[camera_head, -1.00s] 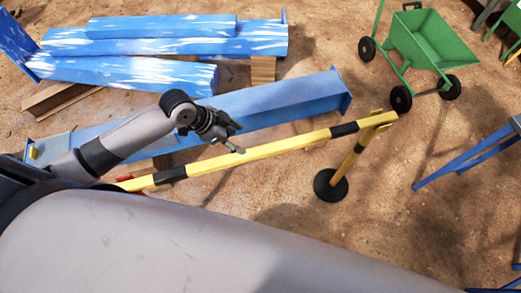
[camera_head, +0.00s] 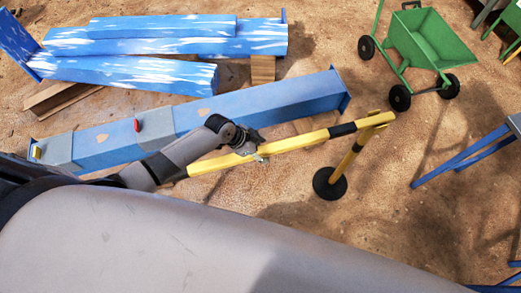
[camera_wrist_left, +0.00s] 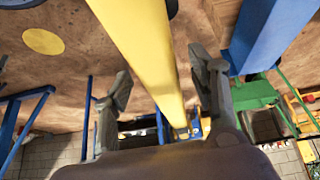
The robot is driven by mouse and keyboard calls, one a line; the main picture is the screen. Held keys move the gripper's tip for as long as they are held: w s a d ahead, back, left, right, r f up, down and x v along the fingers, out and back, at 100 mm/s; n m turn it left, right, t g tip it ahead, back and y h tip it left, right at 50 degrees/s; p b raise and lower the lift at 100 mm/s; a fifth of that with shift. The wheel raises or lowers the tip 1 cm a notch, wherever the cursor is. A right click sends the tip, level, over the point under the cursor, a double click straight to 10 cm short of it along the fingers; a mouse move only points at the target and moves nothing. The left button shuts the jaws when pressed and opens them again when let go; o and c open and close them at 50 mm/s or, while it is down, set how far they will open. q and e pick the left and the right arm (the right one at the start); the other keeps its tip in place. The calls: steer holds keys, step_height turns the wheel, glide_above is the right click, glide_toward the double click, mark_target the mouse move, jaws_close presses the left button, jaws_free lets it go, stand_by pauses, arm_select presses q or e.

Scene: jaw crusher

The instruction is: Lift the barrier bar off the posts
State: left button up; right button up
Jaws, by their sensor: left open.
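The yellow barrier bar (camera_head: 300,142) with black bands runs from the lower left up to the right. Its right end rests at the top of a yellow post (camera_head: 346,160) with a round black base (camera_head: 329,184). Its left end is hidden behind my left arm. My left gripper (camera_head: 258,153) is at the middle stretch of the bar. In the left wrist view, the bar (camera_wrist_left: 146,50) passes between the two spread fingers of the gripper (camera_wrist_left: 162,85). The fingers look apart from it. My right gripper is not in view.
A long blue beam (camera_head: 260,103) lies just behind the bar, with a red piece (camera_head: 139,122) on it. More blue beams (camera_head: 160,45) lie farther back. A green cart (camera_head: 430,42) stands at the back right. Sandy ground (camera_head: 410,220) right of the post is clear.

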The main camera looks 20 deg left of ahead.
arm_select(q)
steer(key=shift+f, duration=0.1)
jaws_close()
stand_by(0.7)
steer(key=shift+w, duration=0.1)
